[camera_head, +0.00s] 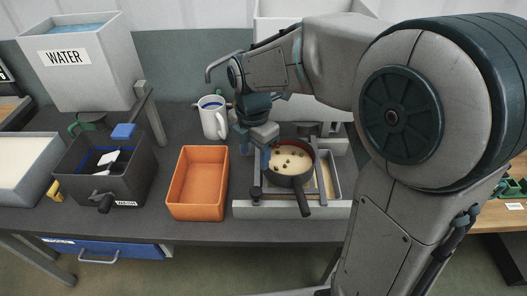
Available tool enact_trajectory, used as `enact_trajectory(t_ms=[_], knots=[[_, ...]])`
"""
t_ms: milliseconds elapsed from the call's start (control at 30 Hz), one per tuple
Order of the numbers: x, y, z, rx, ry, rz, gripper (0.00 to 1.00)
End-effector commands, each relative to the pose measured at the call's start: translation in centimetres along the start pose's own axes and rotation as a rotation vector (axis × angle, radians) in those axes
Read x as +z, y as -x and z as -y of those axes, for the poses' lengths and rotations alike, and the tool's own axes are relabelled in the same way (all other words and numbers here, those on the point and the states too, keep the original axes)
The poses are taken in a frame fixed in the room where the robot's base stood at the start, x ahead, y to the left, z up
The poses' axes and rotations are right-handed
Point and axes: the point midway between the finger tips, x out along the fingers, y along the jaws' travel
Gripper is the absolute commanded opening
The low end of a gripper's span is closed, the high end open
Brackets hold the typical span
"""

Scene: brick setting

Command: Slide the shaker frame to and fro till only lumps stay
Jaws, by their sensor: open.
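The shaker frame (328,180) shows as grey rails over a pale tray (270,211) right of the table's middle. A dark round pan-like sieve (290,182) sits in it, with its handle toward the front. The sieve holds cream-coloured powder with several brown lumps (287,164) on top. My gripper (265,160) is open and points down at the sieve's left rear edge, overlapping it in view. I cannot tell whether it touches the sieve or the frame. My arm and gripper hide part of the frame's back left.
An empty orange tray (197,207) stands just left of the frame. A white mug (213,118) stands behind it. A dark bin (103,172) with a white scoop-like thing is further left, below a raised WATER tank (85,76). The dark table's front edge (190,232) is near.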

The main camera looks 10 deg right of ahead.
Motion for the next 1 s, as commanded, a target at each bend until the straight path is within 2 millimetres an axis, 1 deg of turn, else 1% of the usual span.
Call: enact_trajectory(t_ms=[167,433,567,867,933,1000], knots=[[0.0,-0.2,0.0,0.000,0.000,0.001,0.54],[0.1,-1.5,-0.6,0.002,0.001,0.007,0.54],[0.1,-1.4,-0.5,0.002,0.002,0.007,0.54],[0.0,-0.4,0.1,0.001,0.002,0.001,0.54],[0.0,-0.4,0.1,-0.001,0.002,0.000,0.54],[0.0,-0.9,0.1,-0.002,0.002,-0.001,0.54]])
